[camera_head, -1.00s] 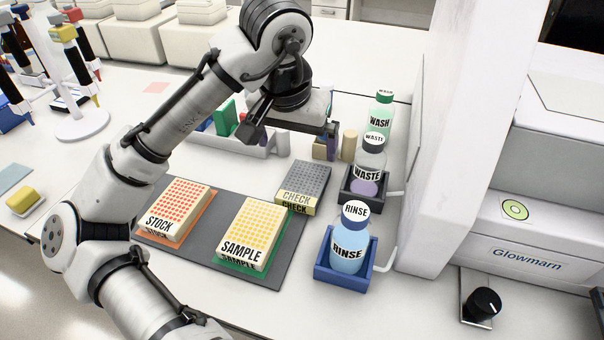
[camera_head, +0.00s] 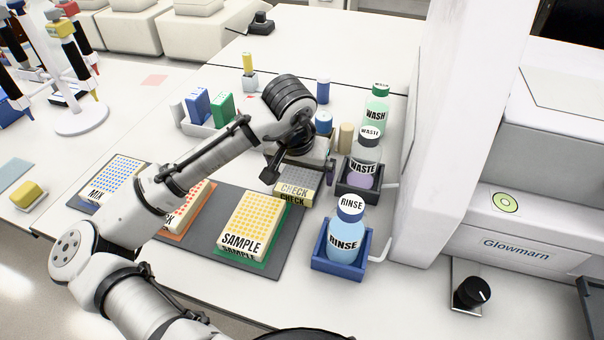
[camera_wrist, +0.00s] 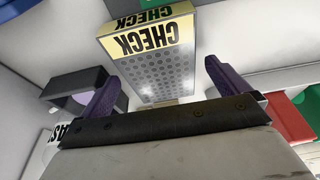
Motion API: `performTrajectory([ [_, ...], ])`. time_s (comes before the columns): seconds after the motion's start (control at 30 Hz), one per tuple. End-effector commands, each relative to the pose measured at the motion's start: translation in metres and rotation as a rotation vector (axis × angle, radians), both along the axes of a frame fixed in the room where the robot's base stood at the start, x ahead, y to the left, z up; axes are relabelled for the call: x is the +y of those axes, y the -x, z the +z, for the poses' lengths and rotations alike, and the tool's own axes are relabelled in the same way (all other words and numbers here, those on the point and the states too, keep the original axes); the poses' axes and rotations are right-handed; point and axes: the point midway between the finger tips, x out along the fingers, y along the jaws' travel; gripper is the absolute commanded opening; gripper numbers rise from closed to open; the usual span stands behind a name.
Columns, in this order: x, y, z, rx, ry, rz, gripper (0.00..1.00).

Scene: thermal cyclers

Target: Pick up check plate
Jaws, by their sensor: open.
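The check plate (camera_head: 296,184) is a grey plate with round wells and a yellow front edge marked CHECK. It sits at the back right of the dark grey mat (camera_head: 284,250). My gripper (camera_head: 299,178) is above it with its fingers spread to either side, and hides part of its far end. In the wrist view the check plate (camera_wrist: 152,58) lies between and beyond the two purple fingertips of my gripper (camera_wrist: 163,82). The gripper is open and holds nothing. I cannot tell the exact height gap to the plate.
Close on the right stand the waste bottle (camera_head: 364,165) in a dark holder and the rinse bottle (camera_head: 345,232) in a blue holder. The sample plate (camera_head: 254,222) is in front. A white rack (camera_head: 207,124) with blue and green blocks stands behind left.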

Motion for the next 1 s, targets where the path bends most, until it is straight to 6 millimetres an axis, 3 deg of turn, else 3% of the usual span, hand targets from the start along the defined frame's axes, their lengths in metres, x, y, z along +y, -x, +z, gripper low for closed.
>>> performTrajectory([
  [0.27, -0.0003, -0.0006, -0.0029, 0.0, 0.0, 0.0, 0.99],
  [0.63, -0.0002, -0.0007, -0.0023, -0.001, 0.0, 0.0, 0.52],
  [1.0, -0.0001, -0.0012, 0.0047, -0.003, 0.0, 0.0, 0.52],
])
